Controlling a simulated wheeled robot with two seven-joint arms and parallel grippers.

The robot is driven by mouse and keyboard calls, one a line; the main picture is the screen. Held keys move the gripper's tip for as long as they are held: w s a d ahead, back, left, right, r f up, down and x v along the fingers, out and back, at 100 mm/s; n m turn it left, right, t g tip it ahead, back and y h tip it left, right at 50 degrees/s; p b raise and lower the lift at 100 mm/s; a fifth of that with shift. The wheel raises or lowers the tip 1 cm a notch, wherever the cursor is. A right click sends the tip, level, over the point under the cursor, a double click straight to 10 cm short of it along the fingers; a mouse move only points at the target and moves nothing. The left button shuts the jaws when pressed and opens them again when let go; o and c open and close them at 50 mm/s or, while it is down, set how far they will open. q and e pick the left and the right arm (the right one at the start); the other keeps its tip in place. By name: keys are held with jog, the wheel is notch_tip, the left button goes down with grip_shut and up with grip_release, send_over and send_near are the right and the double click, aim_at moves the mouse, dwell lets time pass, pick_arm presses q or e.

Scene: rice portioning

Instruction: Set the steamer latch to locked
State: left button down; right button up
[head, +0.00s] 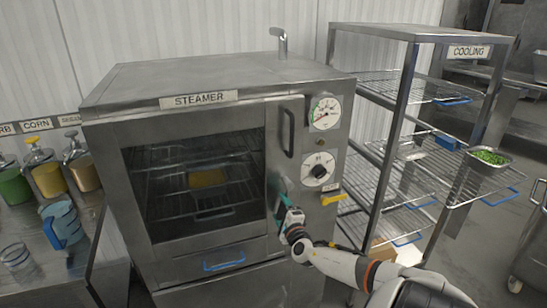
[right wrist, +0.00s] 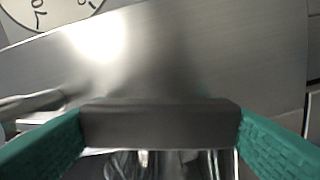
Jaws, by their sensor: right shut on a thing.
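The steamer (head: 185,85) is a steel cabinet with a glass-fronted door, a dark vertical door handle (head: 289,132) and dials on its right panel. The door looks shut. My right gripper (head: 283,197) is at the door's right edge, below the dials. In the right wrist view its green fingers stand on either side of a dark grey bar (right wrist: 160,124), which appears to be the latch lever, and are shut on it. In the head view my gripper mostly hides this lever, so I cannot tell its setting. My left gripper is out of view.
A yellow handle (head: 334,199) sticks out just right of my gripper. A wire cooling rack (head: 402,100) stands to the right, holding a pan of green food (head: 489,157). Jars (head: 48,177) and a blue-handled jug (head: 63,222) stand on the left counter.

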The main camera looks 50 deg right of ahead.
jog(key=d+n, duration=0.1)
jog(key=s+d+n, duration=0.1)
jog(key=shift+s+f+n+p, duration=0.1)
jog(key=shift+n+p, duration=0.25)
jog(key=shift+n, duration=0.05)
jog(key=shift+d, duration=0.1)
jog(key=o, duration=1.4)
jog(key=shift+c, duration=0.2)
jog(key=shift+f, duration=0.1)
jog(key=v, duration=1.2)
